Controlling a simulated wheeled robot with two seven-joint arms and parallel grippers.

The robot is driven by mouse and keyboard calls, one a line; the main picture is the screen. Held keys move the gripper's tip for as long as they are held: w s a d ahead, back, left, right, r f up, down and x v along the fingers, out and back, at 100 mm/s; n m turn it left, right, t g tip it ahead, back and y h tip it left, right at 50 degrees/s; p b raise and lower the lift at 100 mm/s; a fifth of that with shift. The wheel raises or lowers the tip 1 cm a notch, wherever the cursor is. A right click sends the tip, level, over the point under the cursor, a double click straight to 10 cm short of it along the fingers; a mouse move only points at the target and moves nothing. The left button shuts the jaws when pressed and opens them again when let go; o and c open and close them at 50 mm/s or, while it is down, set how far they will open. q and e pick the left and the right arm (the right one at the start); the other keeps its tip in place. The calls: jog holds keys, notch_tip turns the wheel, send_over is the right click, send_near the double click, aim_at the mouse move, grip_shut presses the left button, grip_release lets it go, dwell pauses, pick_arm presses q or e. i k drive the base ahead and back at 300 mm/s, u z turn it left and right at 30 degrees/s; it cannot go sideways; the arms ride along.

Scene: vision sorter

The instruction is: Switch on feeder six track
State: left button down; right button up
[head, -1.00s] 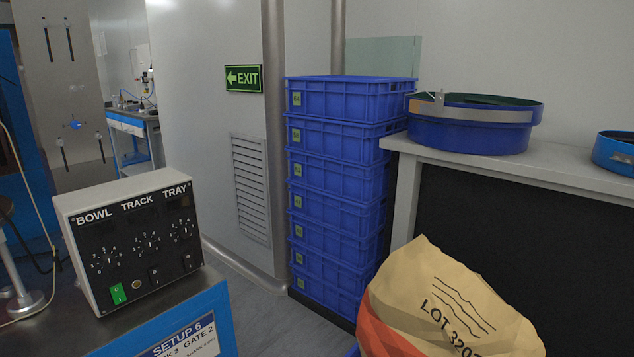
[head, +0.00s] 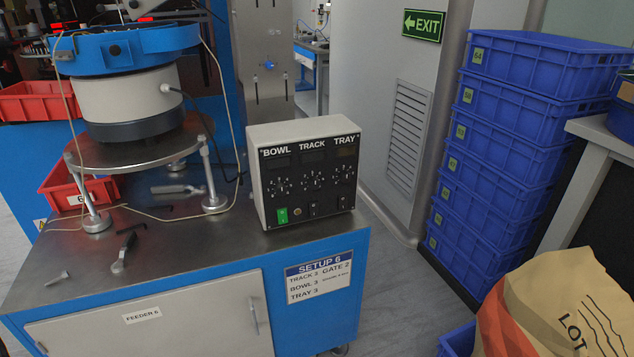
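The feeder control box (head: 305,173) stands on the right end of the steel bench top (head: 180,247). Its black front has columns labelled BOWL, TRACK and TRAY, each with a dial. The track dial (head: 313,181) is in the middle, with a small dark rocker switch (head: 313,208) below it. The bowl switch (head: 282,215) at lower left is green. The tray switch (head: 341,203) is dark. The exact switch positions are too small to tell. Neither gripper is in view.
A blue-rimmed bowl feeder (head: 130,85) stands on a round plate left of the box. Loose tools (head: 123,252) and a red bin (head: 82,192) lie on the bench. Stacked blue crates (head: 500,150) and a tan sack (head: 555,305) stand right. Grey floor between is clear.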

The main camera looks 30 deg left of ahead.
aim_at(313, 210)
jog(key=u, duration=0.4)
jog(key=k, duration=0.55)
jog(key=u, duration=0.95)
jog(key=i, duration=1.35)
jog(key=z, duration=0.35)
